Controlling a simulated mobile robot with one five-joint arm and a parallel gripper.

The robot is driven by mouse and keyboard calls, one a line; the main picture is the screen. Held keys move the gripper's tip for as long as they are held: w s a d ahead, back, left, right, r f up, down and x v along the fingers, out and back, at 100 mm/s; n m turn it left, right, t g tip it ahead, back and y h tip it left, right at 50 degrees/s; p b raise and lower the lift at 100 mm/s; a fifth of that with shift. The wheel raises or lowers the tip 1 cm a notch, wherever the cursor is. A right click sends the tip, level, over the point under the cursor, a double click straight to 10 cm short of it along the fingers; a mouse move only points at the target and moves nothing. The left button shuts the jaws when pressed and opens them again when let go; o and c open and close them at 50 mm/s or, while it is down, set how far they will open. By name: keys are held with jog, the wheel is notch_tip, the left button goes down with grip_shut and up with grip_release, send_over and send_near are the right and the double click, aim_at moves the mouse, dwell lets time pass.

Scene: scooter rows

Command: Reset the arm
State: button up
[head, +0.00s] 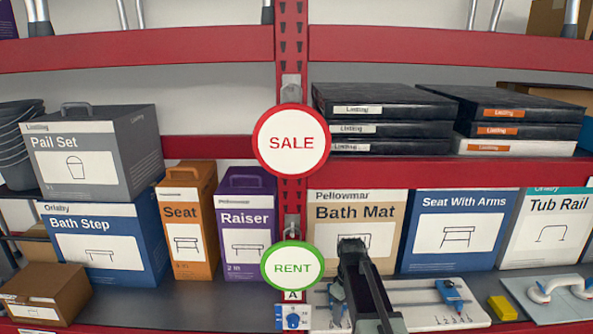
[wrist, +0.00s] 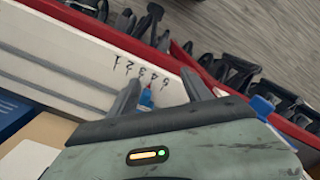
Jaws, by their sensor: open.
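My arm rises from the lower middle of the head view, with its dark end, my gripper (head: 352,243), in front of the Bath Mat box (head: 385,211). In the wrist view my gripper (wrist: 160,88) has its two grey fingers spread apart. A small blue and red piece (wrist: 147,97) shows between the fingers, on or over a white board (wrist: 60,62) with handwritten numerals and grey slots. I cannot tell how close the fingers are to that piece. Nothing is seen clamped in them.
The numbered white board (head: 415,318) bears a blue slider (head: 453,293). A yellow block (head: 503,307) and a white-handled panel (head: 590,309) lie to the right. Round SALE (head: 291,143) and RENT (head: 291,267) signs hang left of my arm. Boxes line the shelf behind.

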jog(key=s+f+m+b, duration=0.4)
jog(key=s+f+b, duration=0.2)
jog(key=f+b, duration=0.3)
jog(key=s+d+f+m+b, duration=0.1)
jog(key=s+f+m+b, duration=0.3)
jog(key=s+f+b, duration=0.3)
notch_tip(320, 180, down, 3)
jog(key=b, duration=0.2)
jog(key=shift+s+d+f+b, duration=0.15)
jog(key=shift+d+f+b, duration=0.05)
jog(key=shift+d+b, duration=0.1)
